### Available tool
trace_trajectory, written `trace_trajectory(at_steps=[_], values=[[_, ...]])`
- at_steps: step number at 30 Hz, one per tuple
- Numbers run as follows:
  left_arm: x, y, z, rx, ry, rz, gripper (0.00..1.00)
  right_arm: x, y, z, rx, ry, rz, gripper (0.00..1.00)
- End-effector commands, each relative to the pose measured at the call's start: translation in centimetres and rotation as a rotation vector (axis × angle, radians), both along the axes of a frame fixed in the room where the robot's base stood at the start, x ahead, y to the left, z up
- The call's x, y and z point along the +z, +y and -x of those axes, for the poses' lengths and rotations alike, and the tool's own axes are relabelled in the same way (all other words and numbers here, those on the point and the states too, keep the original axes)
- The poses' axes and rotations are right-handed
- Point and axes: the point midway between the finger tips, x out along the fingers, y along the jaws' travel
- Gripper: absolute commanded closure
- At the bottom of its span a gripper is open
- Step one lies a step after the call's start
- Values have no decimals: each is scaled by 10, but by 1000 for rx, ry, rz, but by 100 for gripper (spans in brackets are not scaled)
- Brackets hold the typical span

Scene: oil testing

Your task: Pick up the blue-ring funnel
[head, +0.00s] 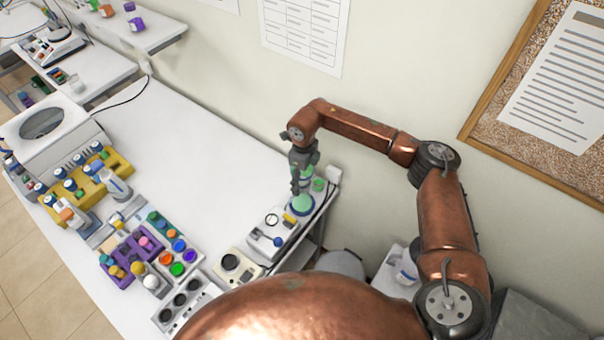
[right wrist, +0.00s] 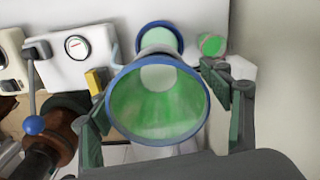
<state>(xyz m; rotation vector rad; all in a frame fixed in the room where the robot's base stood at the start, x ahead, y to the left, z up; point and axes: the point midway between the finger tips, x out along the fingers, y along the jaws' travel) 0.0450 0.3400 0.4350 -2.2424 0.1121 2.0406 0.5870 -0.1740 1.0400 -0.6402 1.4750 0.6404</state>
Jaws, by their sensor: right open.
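The blue-ring funnel (right wrist: 158,105) shows in the right wrist view as a translucent green cone with a blue rim, its wide mouth facing the camera. Behind it is a second green part with a blue edge (right wrist: 158,37); in the head view a green, blue-edged piece (head: 301,205) shows below my gripper. My right gripper (head: 302,176) points down at the funnel. Its fingers are open, one on each side of the rim; whether they touch it I cannot tell. The gripper hides much of the funnel in the head view. My left gripper is not in view.
A white device (head: 268,238) with a dial and blue-knobbed lever stands beside the funnel. A small green-topped item (head: 318,184) is close by, near the wall. A purple rack (head: 133,252) and yellow rack (head: 88,184) stand left. The white table's middle (head: 185,150) is clear.

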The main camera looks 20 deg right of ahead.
Motion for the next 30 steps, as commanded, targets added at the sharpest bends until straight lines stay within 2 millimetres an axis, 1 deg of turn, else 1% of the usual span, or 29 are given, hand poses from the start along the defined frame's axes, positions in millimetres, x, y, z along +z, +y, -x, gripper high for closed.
trace_trajectory(at_steps=[3, 8, 27, 30], values=[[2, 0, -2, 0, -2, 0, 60, -6, 1, -1, 0, -1, 0, 29], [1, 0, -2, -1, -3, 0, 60, -7, 1, -1, 0, -1, 0, 29], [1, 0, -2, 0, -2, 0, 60, -6, 1, -1, 0, -1, -1, 73], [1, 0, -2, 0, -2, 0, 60, -6, 1, -1, 0, -1, -1, 73]])
